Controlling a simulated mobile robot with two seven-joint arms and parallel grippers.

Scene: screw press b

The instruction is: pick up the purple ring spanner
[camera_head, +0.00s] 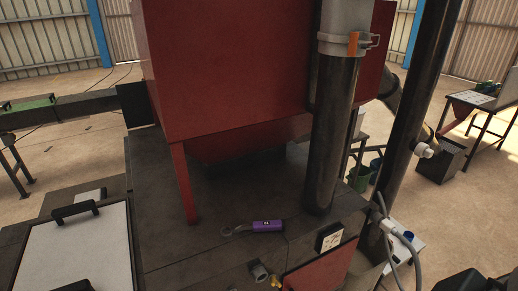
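The purple ring spanner (267,226) lies flat on the dark top of the machine base (190,250), near its front edge. Its purple handle points right and its grey ring head points left. It lies between the red leg on the left and the dark round column on the right, touching neither. Nothing covers it. Neither of my grippers can be made out in this view.
A red hopper (225,65) hangs above the base on a red leg (182,185). A dark column (331,135) stands right of the spanner. A white panel with a black handle (75,211) is at lower left. A small white-faced box (329,237) sits at the base's front right.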

